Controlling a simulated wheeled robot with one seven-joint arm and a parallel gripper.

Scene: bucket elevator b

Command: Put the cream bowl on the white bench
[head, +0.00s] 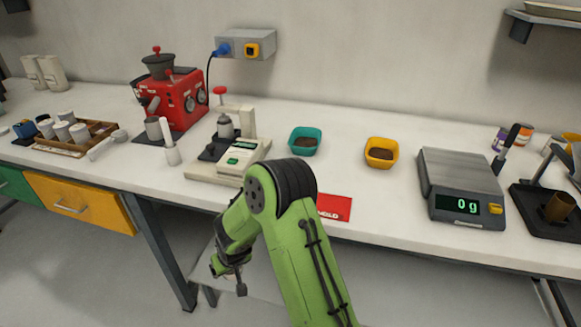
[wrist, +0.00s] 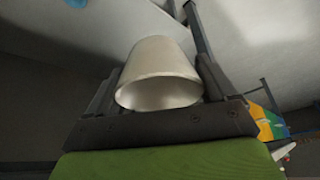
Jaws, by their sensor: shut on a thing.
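The cream bowl (wrist: 158,75) is between the two fingers of my gripper (wrist: 155,88) in the wrist view. It looks like a tapered cup with its open, empty mouth toward the camera. My gripper (head: 230,276) is shut on it. In the head view the gripper hangs low in front of the white bench (head: 390,220), below its top. The bowl cannot be made out in the head view. The bench is a long white worktop along the wall.
A teal bowl (head: 305,141) and a yellow bowl (head: 382,152) stand on the bench, each with dark contents. A small scale (head: 230,160), red machine (head: 170,95) and large scale (head: 460,187) stand there too. A red card (head: 334,207) lies near the front edge. Bare top shows between them.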

